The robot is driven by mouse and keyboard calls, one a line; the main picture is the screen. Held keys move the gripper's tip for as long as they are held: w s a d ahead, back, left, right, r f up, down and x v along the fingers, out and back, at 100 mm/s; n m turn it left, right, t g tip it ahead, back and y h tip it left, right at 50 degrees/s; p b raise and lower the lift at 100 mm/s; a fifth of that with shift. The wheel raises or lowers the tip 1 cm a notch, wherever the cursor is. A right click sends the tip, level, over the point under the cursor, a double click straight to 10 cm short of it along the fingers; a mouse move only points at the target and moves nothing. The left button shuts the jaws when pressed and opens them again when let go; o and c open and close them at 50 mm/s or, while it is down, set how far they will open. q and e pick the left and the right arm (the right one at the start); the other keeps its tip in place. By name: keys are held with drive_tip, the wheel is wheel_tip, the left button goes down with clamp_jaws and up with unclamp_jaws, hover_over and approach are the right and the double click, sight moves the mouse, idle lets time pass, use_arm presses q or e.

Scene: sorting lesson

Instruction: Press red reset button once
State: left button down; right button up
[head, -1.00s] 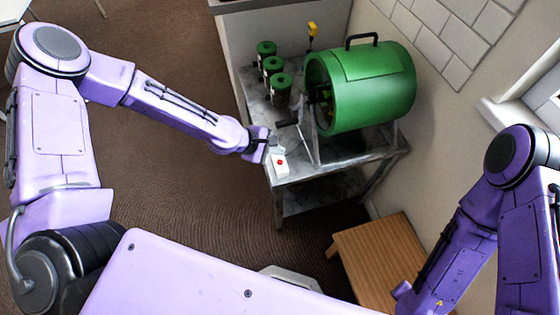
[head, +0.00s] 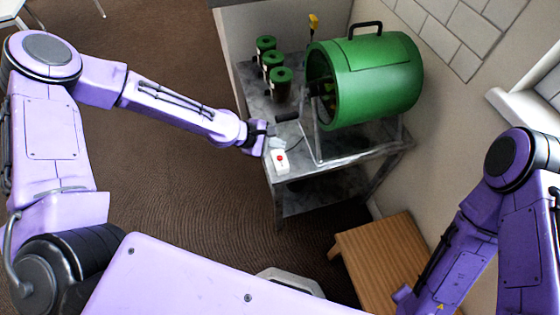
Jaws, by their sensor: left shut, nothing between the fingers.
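The red reset button (head: 281,157) sits on a small white box (head: 280,167) at the near left corner of the grey table. My left gripper (head: 273,143) is shut and empty. In the picture it shows just above the white box, beside its far end; whether it touches the box or button cannot be told. The red button is in plain sight. Of my right arm only the links show at the right; its gripper is not clearly seen.
A green drum (head: 375,82) with a black handle stands on the grey table (head: 345,157). Several green-lidded jars (head: 281,88) and a yellow item (head: 313,22) stand at the back. A wooden bench (head: 385,255) stands at the near right.

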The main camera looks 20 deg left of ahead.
use_arm(q)
drive_tip(key=b, duration=0.2)
hover_over(277, 160)
wheel_tip(277, 160, down, 4)
drive_tip(key=shift+f, duration=0.1)
use_arm(e)
wheel_tip(277, 160, down, 4)
drive_tip(key=shift+r, duration=0.25)
use_arm(q)
drive_tip(key=shift+b, duration=0.3)
use_arm(e)
drive_tip(key=shift+f, duration=0.1)
idle(0.9)
use_arm(q)
drive_tip(key=shift+f, duration=0.35)
use_arm(e)
drive_tip(key=shift+f, duration=0.2)
